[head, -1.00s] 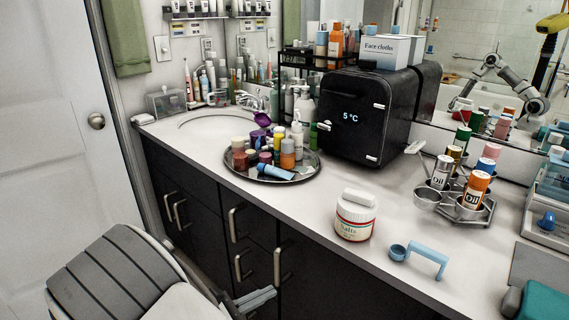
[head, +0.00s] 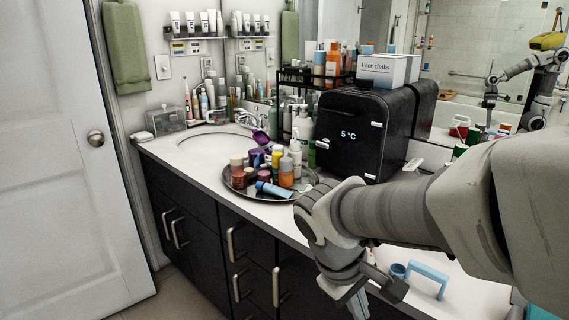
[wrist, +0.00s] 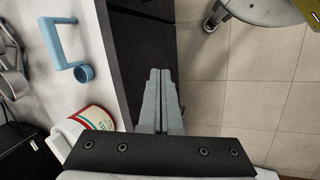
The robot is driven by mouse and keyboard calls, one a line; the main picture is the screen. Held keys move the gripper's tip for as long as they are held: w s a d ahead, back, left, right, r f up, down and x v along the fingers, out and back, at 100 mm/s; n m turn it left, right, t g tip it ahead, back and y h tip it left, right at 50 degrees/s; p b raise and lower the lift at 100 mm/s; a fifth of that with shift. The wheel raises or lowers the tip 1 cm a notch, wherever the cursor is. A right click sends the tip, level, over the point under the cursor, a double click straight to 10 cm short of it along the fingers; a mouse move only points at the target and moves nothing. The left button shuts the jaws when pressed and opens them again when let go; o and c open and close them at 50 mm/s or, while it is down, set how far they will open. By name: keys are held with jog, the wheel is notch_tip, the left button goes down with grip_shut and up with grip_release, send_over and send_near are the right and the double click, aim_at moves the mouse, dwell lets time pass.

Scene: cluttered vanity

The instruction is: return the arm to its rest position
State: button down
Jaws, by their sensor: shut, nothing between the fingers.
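My arm reaches in from the right of the head view and bends down at the counter's front edge. My gripper (head: 376,290) is low at that edge, partly hard to make out. In the wrist view my gripper (wrist: 165,73) has its two grey fingers together with nothing between them, over the cabinet front and tiled floor. The white salts jar (wrist: 92,121) is left of the fingers and apart from them. The arm hides it in the head view.
A blue scoop-like holder (head: 428,277) lies on the counter (head: 190,165), close to the arm; the wrist view shows it too (wrist: 62,48).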

jog(key=s+d+r+m+t+y, duration=0.2)
jog(key=s+r+m+t+y, duration=0.2)
jog(key=s+r+m, duration=0.25)
notch_tip(320, 180, up, 19)
jog(key=p, duration=1.8)
jog(key=shift+a, duration=0.15)
jog(key=shift+f+m, duration=0.1)
jog(key=shift+m, duration=0.15)
